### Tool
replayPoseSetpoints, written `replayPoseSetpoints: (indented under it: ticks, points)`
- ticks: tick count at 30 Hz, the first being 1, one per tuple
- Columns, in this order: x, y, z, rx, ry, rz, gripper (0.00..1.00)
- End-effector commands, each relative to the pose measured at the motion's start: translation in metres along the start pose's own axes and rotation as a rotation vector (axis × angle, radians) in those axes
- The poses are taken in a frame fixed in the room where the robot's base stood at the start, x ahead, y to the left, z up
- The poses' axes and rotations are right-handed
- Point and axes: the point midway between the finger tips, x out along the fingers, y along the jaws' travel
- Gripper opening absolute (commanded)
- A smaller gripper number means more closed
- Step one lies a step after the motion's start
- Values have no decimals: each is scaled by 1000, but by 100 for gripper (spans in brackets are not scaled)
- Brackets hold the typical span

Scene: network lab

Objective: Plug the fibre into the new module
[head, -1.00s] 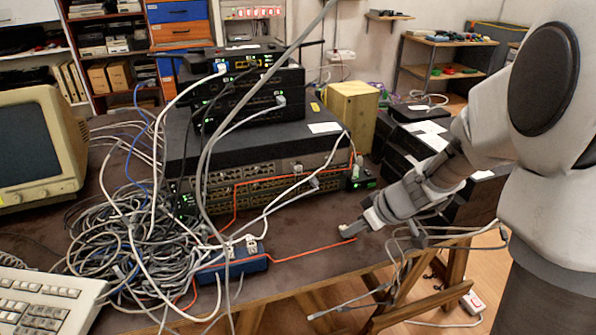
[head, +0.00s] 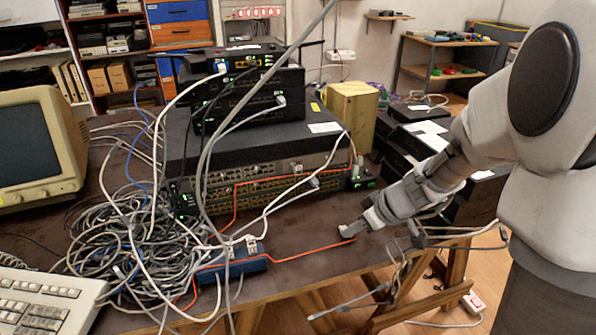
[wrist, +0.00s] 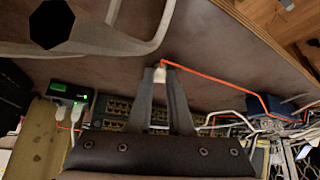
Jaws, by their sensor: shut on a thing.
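My gripper (head: 346,231) is low over the front right of the table. In the wrist view its two fingers (wrist: 160,76) are shut on a small pale plug (wrist: 160,73). The orange fibre (wrist: 215,79) runs from this plug to the blue box (head: 235,262) at the table's front; the fibre also shows in the head view (head: 305,252). A small black unit with green lights (head: 361,180) stands at the right end of the rack switches, apart from my gripper; it also shows in the wrist view (wrist: 68,92) with pale plugs in it. I cannot tell which part is the new module.
Stacked switches (head: 262,180) stand behind the gripper. A large cable tangle (head: 135,235) covers the table's left part. Grey cables (head: 470,233) hang off the right edge near my arm. The brown tabletop (head: 300,225) between switches and blue box is mostly bare.

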Motion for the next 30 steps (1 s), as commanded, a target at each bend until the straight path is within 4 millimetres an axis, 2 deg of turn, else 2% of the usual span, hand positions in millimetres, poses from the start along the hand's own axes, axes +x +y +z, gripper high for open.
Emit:
replayPoseSetpoints:
  ticks: [11, 30]
  points:
    - [-1, 0, -1, 0, 0, 0, 0]
    - [-28, 0, -19, -1, 1, 1, 0]
